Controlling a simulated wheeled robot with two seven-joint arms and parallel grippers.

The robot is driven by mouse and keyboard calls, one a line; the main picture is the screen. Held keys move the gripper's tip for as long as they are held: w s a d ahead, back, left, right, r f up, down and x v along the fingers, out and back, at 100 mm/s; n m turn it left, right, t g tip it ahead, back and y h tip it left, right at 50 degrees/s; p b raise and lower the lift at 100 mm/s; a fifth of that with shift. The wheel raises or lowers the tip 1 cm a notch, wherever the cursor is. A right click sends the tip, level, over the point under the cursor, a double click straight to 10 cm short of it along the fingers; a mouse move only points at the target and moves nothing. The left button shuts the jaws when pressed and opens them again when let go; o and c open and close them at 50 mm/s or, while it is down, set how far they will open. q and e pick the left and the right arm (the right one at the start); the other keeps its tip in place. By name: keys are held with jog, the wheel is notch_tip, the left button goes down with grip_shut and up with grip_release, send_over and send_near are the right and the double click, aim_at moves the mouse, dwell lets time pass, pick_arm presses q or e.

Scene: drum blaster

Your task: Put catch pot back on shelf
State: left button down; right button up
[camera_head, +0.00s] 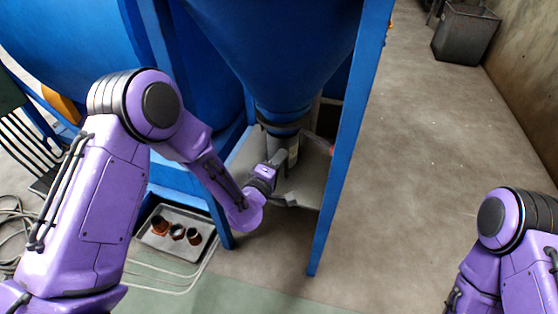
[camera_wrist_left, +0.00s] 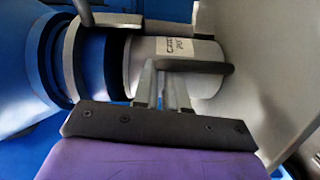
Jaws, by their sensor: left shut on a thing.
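The catch pot (camera_head: 293,152) is a grey cylinder under the outlet of the blue hopper (camera_head: 285,60), at the grey shelf (camera_head: 312,182) between the blue legs. In the left wrist view the pot (camera_wrist_left: 205,82) shows a white label with dark lettering and a dark bar handle (camera_wrist_left: 210,67). My left gripper (camera_head: 279,160) is shut on the pot's handle; its fingers (camera_wrist_left: 165,85) meet at the bar. The pot's top end is close to the dark collar of the outlet. I cannot tell whether its base touches the shelf. My right gripper is out of view.
A blue leg (camera_head: 350,140) stands just right of the shelf. A metal tray (camera_head: 160,241) with several small dark and brown round parts lies on the floor at the left. A grey bin (camera_head: 465,35) stands far right. The floor to the right is clear.

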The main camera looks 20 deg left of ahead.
pick_arm(q)
jog(key=shift+f, duration=0.1)
jog(key=c, duration=1.2)
grip_release()
jog(key=shift+o, duration=0.2)
jog(key=shift+s, duration=0.3)
jog(key=s+a+p, duration=0.1)
jog(key=s+a, duration=0.1)
jog(key=s, duration=0.9)
jog(key=s+a+f+m+g+y, duration=0.25)
jog(key=s+a+f+g, duration=0.2)
jog(key=f, duration=0.35)
jog(key=s+a+f+m+g+y, duration=0.2)
jog(key=s+a+f+m+g, duration=0.1)
jog(key=s+f, duration=0.35)
jog(key=s+a+f+m+g+y, duration=0.1)
jog(key=s+a+f+g, duration=0.25)
jog(key=s, duration=0.35)
jog(key=s+a+f+m+g+y, duration=0.1)
jog(key=s+a+f+g, duration=0.2)
jog(key=s, duration=0.4)
notch_tip(320, 180, up, 29)
jog(key=p, duration=3)
jog(key=shift+d+f, duration=0.2)
jog(key=shift+d, duration=0.2)
